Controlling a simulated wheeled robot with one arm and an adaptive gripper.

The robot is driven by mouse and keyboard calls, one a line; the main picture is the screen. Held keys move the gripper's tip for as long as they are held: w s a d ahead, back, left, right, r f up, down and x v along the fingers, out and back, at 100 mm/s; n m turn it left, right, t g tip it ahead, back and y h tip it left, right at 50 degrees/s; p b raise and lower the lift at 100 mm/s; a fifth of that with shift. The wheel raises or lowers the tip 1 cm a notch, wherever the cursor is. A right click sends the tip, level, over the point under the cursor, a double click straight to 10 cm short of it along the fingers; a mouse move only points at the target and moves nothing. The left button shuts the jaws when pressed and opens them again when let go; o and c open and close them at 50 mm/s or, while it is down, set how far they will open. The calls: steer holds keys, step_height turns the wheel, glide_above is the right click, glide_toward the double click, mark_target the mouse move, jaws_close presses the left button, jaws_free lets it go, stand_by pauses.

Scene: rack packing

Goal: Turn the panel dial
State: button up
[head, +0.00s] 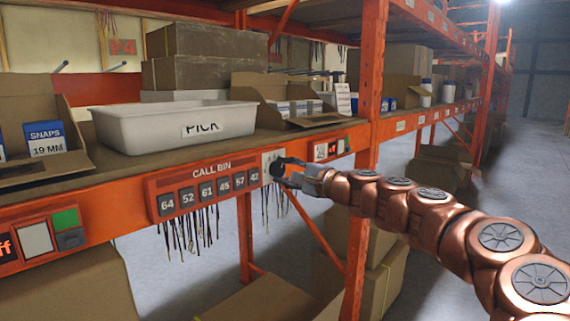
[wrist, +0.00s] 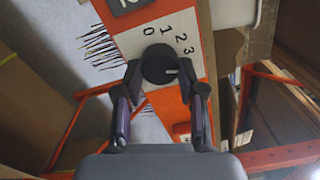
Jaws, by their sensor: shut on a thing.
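The panel dial (wrist: 158,62) is a round black knob on a white plate marked 0, 1, 2 and 3 in the wrist view. Its white pointer line is toward the right side, below the 3. My gripper (wrist: 160,72) is shut on the dial, with one dark finger at each side of it. In the head view my gripper (head: 281,170) reaches from the right to the white dial plate (head: 267,159) on the orange shelf beam. There the gripper covers most of the dial.
The CALL BIN panel (head: 208,183) with several numbered tiles is left of the dial, with thin strands hanging below. A white PICK bin (head: 150,127) and an open cardboard box (head: 262,100) stand on the shelf above. An orange upright (head: 370,90) is close on the right.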

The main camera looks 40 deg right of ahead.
steer(key=shift+m+p, duration=0.7)
steer(key=shift+m, duration=0.4)
steer(key=shift+f, duration=0.1)
steer(key=o, duration=1.1)
steer(key=shift+s, duration=0.1)
steer(key=shift+v, duration=5.9)
